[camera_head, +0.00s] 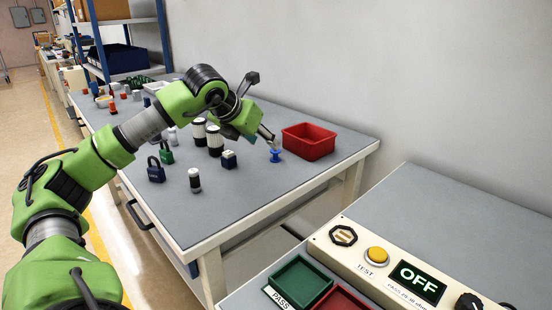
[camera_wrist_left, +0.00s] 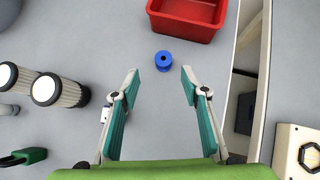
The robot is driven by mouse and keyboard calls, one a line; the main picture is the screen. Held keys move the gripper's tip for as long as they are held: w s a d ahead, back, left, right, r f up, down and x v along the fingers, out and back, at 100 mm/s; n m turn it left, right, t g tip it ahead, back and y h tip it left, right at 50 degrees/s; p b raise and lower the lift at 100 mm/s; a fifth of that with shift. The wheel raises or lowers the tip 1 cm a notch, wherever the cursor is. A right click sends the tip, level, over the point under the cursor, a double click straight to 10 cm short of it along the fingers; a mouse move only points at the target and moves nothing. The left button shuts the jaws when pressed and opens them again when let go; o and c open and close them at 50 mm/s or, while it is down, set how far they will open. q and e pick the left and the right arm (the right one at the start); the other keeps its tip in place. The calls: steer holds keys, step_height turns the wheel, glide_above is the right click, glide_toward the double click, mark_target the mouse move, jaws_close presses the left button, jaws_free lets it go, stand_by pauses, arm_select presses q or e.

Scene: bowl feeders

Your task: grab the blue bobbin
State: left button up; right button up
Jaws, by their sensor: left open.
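The blue bobbin (camera_head: 275,156) stands upright on the grey table near its right end, just in front of the red bin. In the left wrist view the blue bobbin (camera_wrist_left: 164,60) lies beyond the fingertips, roughly centred between them. My left gripper (camera_head: 270,141) is above and close to the bobbin in the head view. In the left wrist view my left gripper (camera_wrist_left: 160,72) is open, with teal finger pads wide apart and nothing between them. My right gripper is not in view.
The red bin (camera_head: 309,141) stands right behind the bobbin. White-topped cylinders (camera_head: 215,140), a small dark block (camera_head: 229,159), a black-and-white cylinder (camera_head: 195,180) and padlocks (camera_head: 156,170) stand to the left. The table's front right is clear. A test panel (camera_head: 390,265) is on the nearer bench.

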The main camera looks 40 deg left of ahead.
mark_target(273, 151)
arm_select(q)
steer(key=x, duration=0.3)
steer(key=shift+w+f, duration=0.1)
steer(key=shift+f, duration=0.1)
steer(key=x, duration=0.5)
steer(key=shift+w+d, duration=0.15)
steer(key=shift+w, duration=0.1)
steer(key=c, duration=1)
